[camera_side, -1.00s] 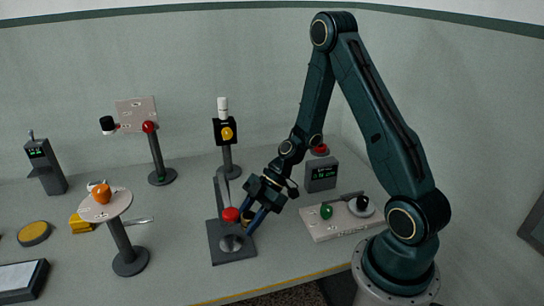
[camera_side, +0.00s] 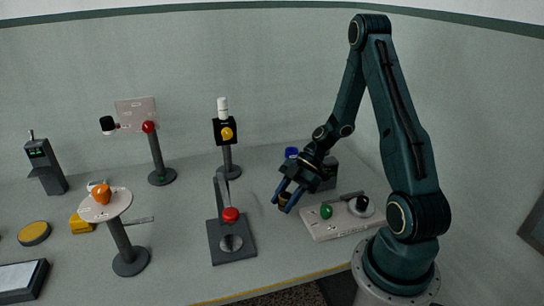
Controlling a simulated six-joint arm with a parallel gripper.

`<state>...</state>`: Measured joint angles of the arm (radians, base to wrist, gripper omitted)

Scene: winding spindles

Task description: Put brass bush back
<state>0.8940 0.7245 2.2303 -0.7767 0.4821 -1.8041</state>
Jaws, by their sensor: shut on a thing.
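The brass bush (camera_side: 284,198) is a small, brownish-gold ring-like piece, partly covered by the fingers. My gripper (camera_side: 284,201) is shut on it with its blue fingers. It holds the bush above the grey table, right of the dark stand with the red ball and just left of the pale board. The picture is too small to show whether the bush is tilted.
The dark square stand (camera_side: 233,251) carries an upright plate and a red ball (camera_side: 230,214). The pale board (camera_side: 320,228) has a green knob (camera_side: 326,211) and a black knob (camera_side: 363,203). A post with a yellow knob (camera_side: 228,134) stands behind. Bare table lies between stand and board.

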